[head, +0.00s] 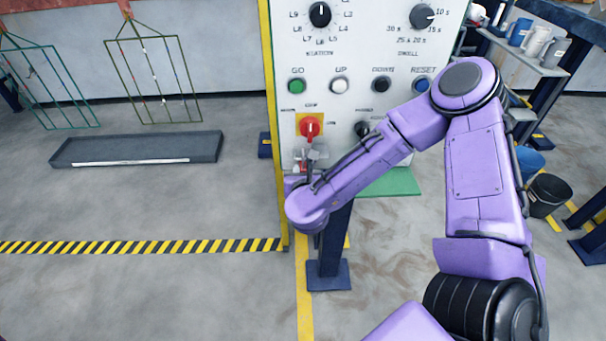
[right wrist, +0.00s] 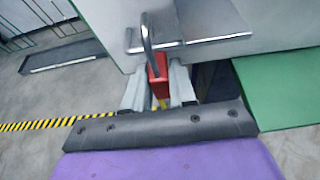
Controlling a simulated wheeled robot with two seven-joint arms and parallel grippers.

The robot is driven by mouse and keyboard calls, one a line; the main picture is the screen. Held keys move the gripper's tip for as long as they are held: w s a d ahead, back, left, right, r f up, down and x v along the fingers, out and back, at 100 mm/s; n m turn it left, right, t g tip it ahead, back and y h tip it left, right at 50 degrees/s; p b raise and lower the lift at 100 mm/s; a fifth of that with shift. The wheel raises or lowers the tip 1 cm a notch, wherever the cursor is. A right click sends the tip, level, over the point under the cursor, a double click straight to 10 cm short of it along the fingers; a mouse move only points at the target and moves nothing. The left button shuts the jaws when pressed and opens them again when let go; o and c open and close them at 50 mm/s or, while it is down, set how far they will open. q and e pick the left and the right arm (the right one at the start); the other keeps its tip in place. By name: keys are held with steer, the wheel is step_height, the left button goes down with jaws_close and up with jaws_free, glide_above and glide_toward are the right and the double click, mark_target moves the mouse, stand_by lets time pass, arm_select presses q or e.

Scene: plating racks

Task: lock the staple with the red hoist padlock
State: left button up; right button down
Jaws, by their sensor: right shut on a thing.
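The red padlock (right wrist: 158,78) shows in the right wrist view, with its silver shackle (right wrist: 147,40) pointing up. My right gripper (right wrist: 160,88) is shut on its red body, one grey finger on each side. A grey metal plate (right wrist: 205,24), likely part of the staple, juts from the panel beside the shackle. The shackle overlaps the plate's edge in the picture; I cannot tell whether it passes through it. In the head view, my right gripper (head: 304,168) is at the panel's lower left, below a red rotary switch (head: 310,127), and my wrist partly hides it. My left gripper is out of view.
The white control panel (head: 350,100) carries knobs and coloured buttons and stands on a blue post (head: 328,245). A grey tray (head: 140,149) lies on the floor at left, near hanging racks (head: 152,80). Buckets (head: 547,193) stand at right. The floor at front left is clear.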

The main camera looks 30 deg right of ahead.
steer(key=shift+f+b, duration=0.7)
steer(key=shift+f, duration=0.25)
steer(key=shift+d+r, duration=0.15)
steer(key=shift+r, duration=0.05)
steer(key=shift+s+d+p, duration=0.4)
steer(key=shift+s+d, duration=0.1)
steer(key=shift+d, duration=0.3)
steer(key=shift+s+d+p, duration=0.35)
steer(key=shift+s+d, duration=0.15)
steer(key=shift+d, duration=0.25)
steer(key=shift+r+p, duration=0.95)
steer(key=shift+r, duration=0.3)
steer(key=shift+f+b, duration=0.4)
steer(key=shift+b, duration=0.05)
steer(key=c, duration=0.8)
jaws_free()
steer(key=shift+c, duration=0.2)
